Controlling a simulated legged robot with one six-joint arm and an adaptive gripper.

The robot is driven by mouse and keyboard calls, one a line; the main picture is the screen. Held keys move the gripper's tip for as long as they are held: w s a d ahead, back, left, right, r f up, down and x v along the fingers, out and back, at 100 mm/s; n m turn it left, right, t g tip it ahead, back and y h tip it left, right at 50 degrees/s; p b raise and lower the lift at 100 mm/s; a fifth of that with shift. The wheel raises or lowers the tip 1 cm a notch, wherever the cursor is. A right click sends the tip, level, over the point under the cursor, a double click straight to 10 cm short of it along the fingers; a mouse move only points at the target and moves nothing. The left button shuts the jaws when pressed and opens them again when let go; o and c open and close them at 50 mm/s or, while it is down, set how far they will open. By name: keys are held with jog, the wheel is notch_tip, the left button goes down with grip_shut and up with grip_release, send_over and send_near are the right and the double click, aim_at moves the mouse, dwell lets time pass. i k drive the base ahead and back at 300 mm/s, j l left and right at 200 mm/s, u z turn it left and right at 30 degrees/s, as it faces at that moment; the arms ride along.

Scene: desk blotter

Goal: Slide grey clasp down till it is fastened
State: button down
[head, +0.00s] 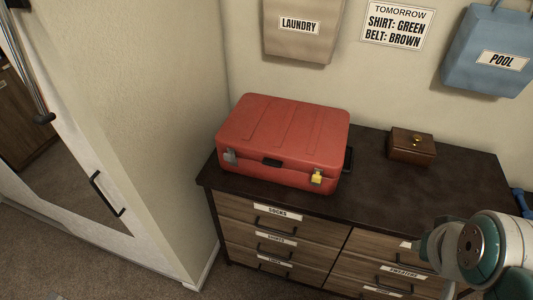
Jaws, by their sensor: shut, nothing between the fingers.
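The grey clasp (230,157) sits on the left part of the front of a red suitcase (290,135). It is small in the head view, and I cannot tell whether it is fastened. A yellow clasp (317,177) is on the right part of the same front, with a dark handle (271,162) between the two. The suitcase lies flat with its lid down on the dark dresser top. Part of my arm shows at the lower right, well apart from the suitcase. The fingers of my gripper do not show.
A small brown box (411,146) stands on the dresser (378,190) right of the suitcase. Laundry (300,27) and pool (490,50) bags hang on the wall beside a note (398,24). A blue object (521,201) is at the right edge. The dresser top's front right is clear.

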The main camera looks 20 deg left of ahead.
aim_at(229, 157)
jog(key=u, duration=1.45)
